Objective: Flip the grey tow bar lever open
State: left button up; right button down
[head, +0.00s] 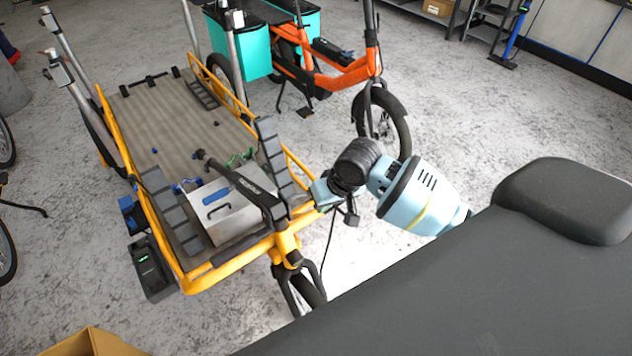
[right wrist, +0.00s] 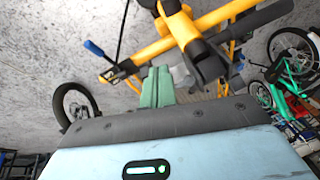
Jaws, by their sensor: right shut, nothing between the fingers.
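My right gripper (head: 318,205) is at the front right corner of the yellow cargo trailer (head: 232,272) in the head view. In the right wrist view its green fingers (right wrist: 157,86) are shut with nothing between them. They point at the yellow tow bar frame (right wrist: 220,14) and its black joint (right wrist: 202,58). A grey part (right wrist: 183,74) sits just beyond the fingertips; I cannot tell whether it is the lever or whether the fingers touch it. In the head view a black bar (head: 240,184) runs over the trailer front. My left gripper is not in view.
A silver box (head: 226,210) sits on the trailer bed. A blue-tipped handle (right wrist: 95,48) sticks out near the frame in the wrist view. An orange bike (head: 335,75) stands behind. Open concrete floor (head: 470,125) lies to the right.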

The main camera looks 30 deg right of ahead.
jog(key=w+d+r+m+t, duration=0.1)
jog(key=w+d+r+m, duration=0.1)
jog(key=w+d+r, duration=0.3)
jog(key=w+r, duration=0.3)
jog(key=shift+w+d+r, duration=0.15)
jog(key=shift+d+r, duration=0.05)
jog(key=shift+d, duration=0.15)
jog(key=shift+f, duration=0.15)
